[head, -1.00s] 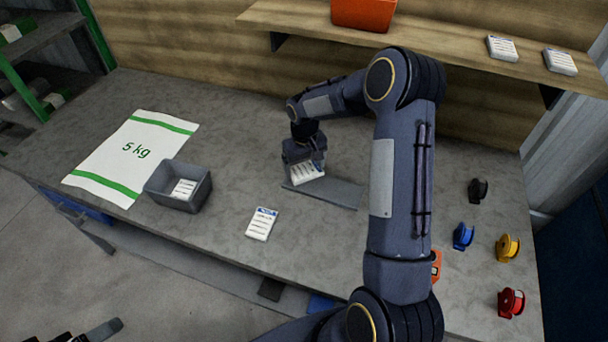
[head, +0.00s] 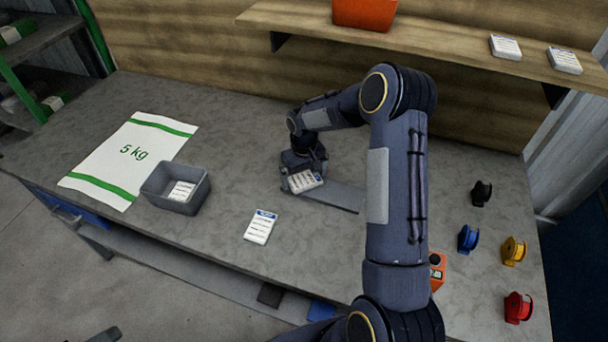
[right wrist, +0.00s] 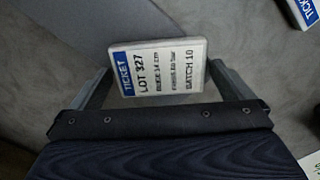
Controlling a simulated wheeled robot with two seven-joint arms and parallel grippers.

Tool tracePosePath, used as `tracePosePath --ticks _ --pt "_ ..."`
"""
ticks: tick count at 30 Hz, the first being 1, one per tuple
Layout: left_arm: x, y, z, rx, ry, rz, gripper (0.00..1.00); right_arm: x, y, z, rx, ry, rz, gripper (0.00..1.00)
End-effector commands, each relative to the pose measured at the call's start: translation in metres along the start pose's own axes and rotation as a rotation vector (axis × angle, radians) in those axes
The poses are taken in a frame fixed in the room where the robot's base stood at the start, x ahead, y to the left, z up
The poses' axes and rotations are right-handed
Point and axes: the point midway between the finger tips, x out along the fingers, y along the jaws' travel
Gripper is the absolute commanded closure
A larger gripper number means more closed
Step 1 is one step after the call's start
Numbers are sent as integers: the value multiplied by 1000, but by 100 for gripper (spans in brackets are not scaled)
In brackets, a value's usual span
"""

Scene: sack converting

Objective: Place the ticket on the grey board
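A white ticket (head: 305,181) with a blue stripe is between the fingers of my right gripper (head: 304,172), over the left end of the grey board (head: 338,196). In the right wrist view, the ticket (right wrist: 163,66) reads LOT 327 and spans the gap between the fingertips (right wrist: 160,68). The gripper appears shut on it. I cannot tell whether the ticket touches the board. A second ticket (head: 261,226) lies on the table in front, left of the board. A dark piece at the bottom left edge of the head view may be my left gripper (head: 104,336); its fingers are not clear.
A grey bin (head: 187,207) holding a ticket stands at the left, next to a flat 5 kg sack (head: 131,160). Several coloured spools, among them a blue one (head: 467,239), and an orange device (head: 437,268) are at the right. A shelf (head: 440,38) overhangs the back.

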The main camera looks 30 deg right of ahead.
Motion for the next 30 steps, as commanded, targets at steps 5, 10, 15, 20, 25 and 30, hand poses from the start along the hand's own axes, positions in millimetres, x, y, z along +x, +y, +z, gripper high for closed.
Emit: tracePosePath --ticks 5,10,15,20,25,30 --pt "-1 0 0 0 0 0 20 -1 0 0 0 0 0 0" --pt "-8 4 -4 0 0 0 20 -12 0 0 0 1 0 0" --pt "-22 10 -11 0 0 0 20 -42 0 -1 1 3 0 0" --pt "-40 18 -20 0 0 0 20 -78 1 0 0 3 1 0" --pt "-57 26 -29 0 0 0 20 -112 0 0 1 1 0 0" --pt "-62 28 -31 0 0 0 20 -135 0 4 3 12 -5 0"
